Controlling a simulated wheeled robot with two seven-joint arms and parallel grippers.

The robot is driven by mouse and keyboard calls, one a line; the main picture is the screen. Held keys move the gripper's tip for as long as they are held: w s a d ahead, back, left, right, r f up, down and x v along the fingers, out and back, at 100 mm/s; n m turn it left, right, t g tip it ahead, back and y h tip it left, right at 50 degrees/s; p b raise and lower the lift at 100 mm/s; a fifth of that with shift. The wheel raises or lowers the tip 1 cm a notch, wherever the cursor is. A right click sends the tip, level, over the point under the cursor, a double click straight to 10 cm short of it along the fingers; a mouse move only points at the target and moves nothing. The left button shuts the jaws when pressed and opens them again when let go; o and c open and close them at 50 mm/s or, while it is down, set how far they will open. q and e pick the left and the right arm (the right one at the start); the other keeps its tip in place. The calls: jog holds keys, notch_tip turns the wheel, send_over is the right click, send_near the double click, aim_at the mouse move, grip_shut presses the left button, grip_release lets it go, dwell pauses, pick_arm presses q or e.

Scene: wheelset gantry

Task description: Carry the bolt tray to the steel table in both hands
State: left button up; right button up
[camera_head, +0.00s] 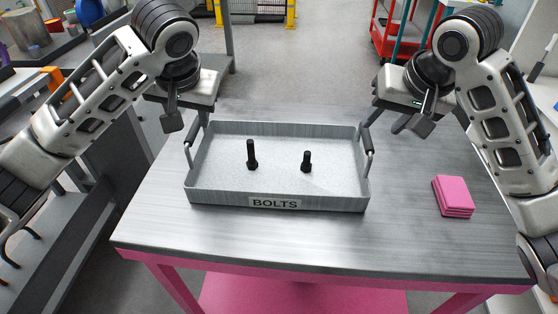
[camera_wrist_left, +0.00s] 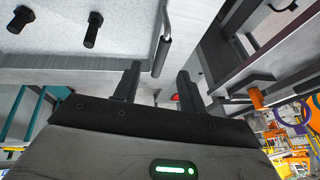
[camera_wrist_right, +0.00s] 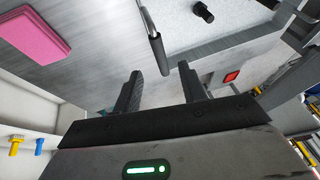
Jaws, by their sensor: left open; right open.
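The grey bolt tray (camera_head: 222,201), labelled BOLTS, rests on a table (camera_head: 160,232) with a brushed metal top and pink frame. Two black bolts, a taller one (camera_head: 252,156) and a shorter one (camera_head: 306,162), stand upright inside it. Its dark-gripped left handle (camera_head: 193,134) and right handle (camera_head: 366,138) rise at the ends. My left gripper (camera_head: 172,115) is open and empty near the left handle, which shows beyond the fingers in the left wrist view (camera_wrist_left: 162,55). My right gripper (camera_head: 420,120) is open and empty, to the right of the right handle, also visible in the right wrist view (camera_wrist_right: 157,58).
A stack of pink pads (camera_head: 453,196) lies on the table right of the tray. Grey shelving or benching stands close on the left. A red cart (camera_head: 390,35) and yellow barrier (camera_head: 255,14) are farther back. The tabletop in front of the tray is clear.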

aim_at(192, 130)
pick_arm(q)
jog(key=x, duration=0.9)
jog(key=shift+w+a+f, duration=0.15)
jog(key=shift+a+f, duration=0.05)
jog(key=shift+f, duration=0.1)
pick_arm(e)
jog(key=x, duration=1)
pick_arm(q)
grip_shut()
pick_arm(e)
jog(key=shift+d, duration=0.1)
grip_shut()
pick_arm(q)
jog(key=shift+r, duration=0.1)
pick_arm(e)
jog(key=shift+r, duration=0.1)
